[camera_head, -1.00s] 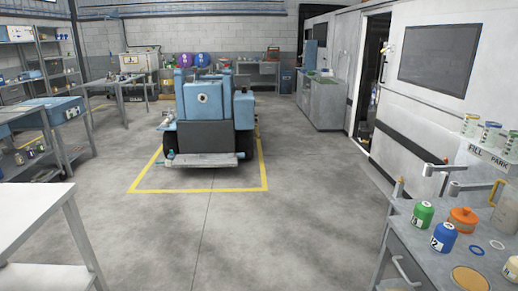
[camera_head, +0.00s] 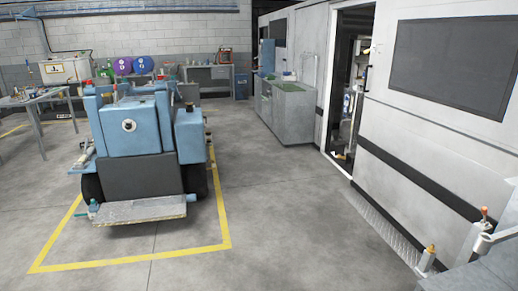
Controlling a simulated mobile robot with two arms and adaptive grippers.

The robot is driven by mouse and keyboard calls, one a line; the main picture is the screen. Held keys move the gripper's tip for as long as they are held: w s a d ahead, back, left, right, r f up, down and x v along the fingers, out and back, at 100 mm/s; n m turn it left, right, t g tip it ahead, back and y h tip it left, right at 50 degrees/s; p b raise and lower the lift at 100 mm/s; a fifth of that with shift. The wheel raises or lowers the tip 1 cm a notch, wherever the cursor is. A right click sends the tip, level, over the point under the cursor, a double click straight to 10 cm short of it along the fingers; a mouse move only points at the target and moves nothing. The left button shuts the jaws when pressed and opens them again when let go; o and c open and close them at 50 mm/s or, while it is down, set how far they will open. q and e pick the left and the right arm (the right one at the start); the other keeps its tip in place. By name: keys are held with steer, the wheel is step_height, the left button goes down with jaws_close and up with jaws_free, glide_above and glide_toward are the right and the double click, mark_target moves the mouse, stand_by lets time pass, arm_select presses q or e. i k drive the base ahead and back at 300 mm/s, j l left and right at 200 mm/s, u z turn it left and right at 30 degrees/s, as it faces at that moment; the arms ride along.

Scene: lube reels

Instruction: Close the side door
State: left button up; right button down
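A large white sliding panel with a dark window (camera_head: 452,68) fills the right side of the head view; I take it to be the side door (camera_head: 408,135). A dark open gap (camera_head: 350,85) shows at its left edge, with shelves or equipment visible inside. A small dark handle (camera_head: 366,78) is near the panel's left edge. A black band and a bristle strip run along its lower part. Neither of my grippers is in view.
A blue-grey wheeled machine (camera_head: 135,150) stands inside a yellow floor outline (camera_head: 130,262) at left. A grey cabinet (camera_head: 287,112) stands left of the gap. A grey bench corner (camera_head: 490,275) is at bottom right. The floor (camera_head: 290,220) between machine and door is clear.

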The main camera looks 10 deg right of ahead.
mark_target(438, 141)
steer(key=i+l+z, duration=0.25)
steer(key=i, duration=0.4)
steer(key=i+z, duration=0.2)
steer(key=i, duration=0.45)
steer(key=i+j+z, duration=0.25)
steer(key=i, duration=0.4)
steer(key=i+j+z, duration=0.2)
steer(key=i, duration=0.45)
steer(key=i+l, duration=0.05)
steer(key=l, duration=0.05)
